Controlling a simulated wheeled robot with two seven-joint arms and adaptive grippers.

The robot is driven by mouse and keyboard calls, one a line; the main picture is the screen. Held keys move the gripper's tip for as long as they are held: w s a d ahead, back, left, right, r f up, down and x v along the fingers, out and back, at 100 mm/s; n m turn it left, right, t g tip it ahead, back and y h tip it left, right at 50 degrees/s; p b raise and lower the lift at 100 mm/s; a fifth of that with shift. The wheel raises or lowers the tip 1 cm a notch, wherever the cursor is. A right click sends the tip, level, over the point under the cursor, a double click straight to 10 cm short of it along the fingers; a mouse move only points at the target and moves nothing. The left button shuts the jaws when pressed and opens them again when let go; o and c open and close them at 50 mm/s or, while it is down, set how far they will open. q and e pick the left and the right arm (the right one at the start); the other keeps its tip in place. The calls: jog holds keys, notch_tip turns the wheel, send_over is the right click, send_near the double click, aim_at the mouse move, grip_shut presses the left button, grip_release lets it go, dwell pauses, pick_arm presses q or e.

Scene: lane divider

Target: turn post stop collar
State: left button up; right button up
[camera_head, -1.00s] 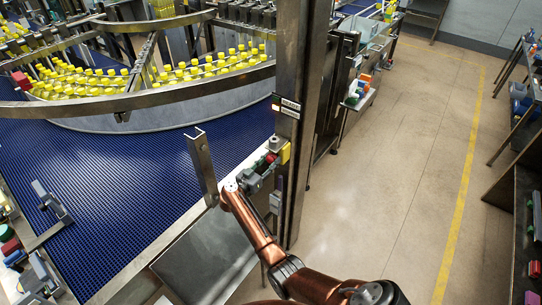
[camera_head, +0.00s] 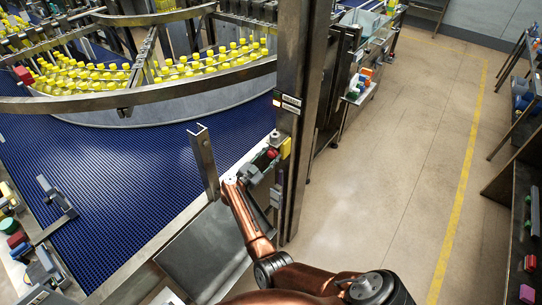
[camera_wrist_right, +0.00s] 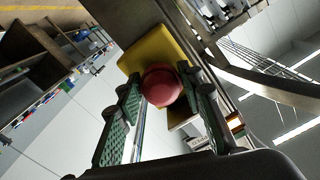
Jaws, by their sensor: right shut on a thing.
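The red round stop knob (camera_wrist_right: 161,86) sits on a yellow housing (camera_wrist_right: 160,55) in the right wrist view. In the head view the yellow housing (camera_head: 285,147) is on the side of an upright metal post (camera_head: 297,75), with the red knob (camera_head: 272,153) facing my gripper. The collar's far side is hidden behind the knob. My left gripper is not in view.
A metal bracket (camera_head: 204,160) stands just left of my right wrist. A blue conveyor (camera_head: 110,185) with yellow-capped bottles (camera_head: 80,72) behind fills the left. Open floor (camera_head: 400,150) extends right of the post.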

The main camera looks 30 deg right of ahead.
dwell(0.4)
jog(key=o, duration=1.2)
